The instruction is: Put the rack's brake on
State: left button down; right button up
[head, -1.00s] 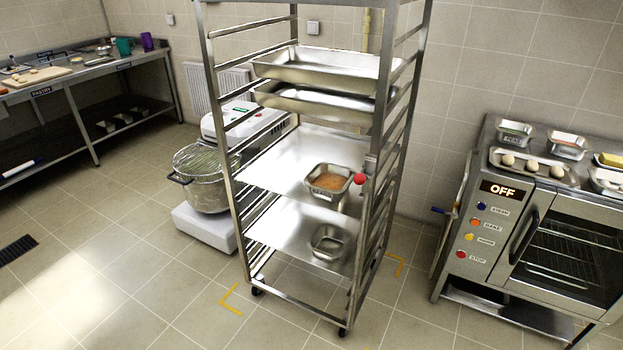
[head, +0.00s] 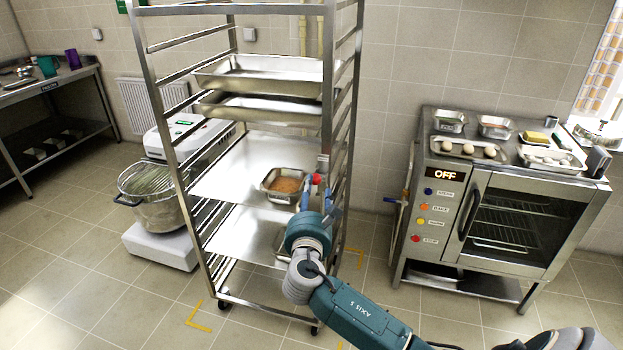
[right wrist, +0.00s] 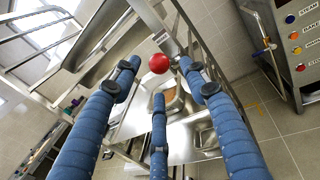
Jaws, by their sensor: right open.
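The tall steel rack (head: 341,140) stands on casters in the middle of the head view. A red ball-shaped knob (head: 316,178), seemingly the brake handle, sits on its right front post. My right gripper (head: 318,190) is at the knob, its blue fingers around or just in front of it. In the right wrist view the red knob (right wrist: 159,63) shows beyond the open fingers (right wrist: 160,90), between their tips; I cannot tell whether they touch it. The gripper's arm hides part of the lower shelf and post. My left gripper is not in view.
The rack holds trays (head: 262,75) and a pan with brown contents (head: 287,184). An oven (head: 500,215) reading OFF stands to the right, with trays on top. A mixer with a steel bowl (head: 150,195) stands left of the rack. Yellow corner marks (head: 198,318) lie on the floor.

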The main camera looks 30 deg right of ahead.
aim_at(315, 184)
jog(key=x, duration=0.6)
jog(key=shift+w+d+p, duration=0.15)
jog(key=shift+w+p, duration=0.1)
jog(key=shift+p, duration=0.1)
grip_shut()
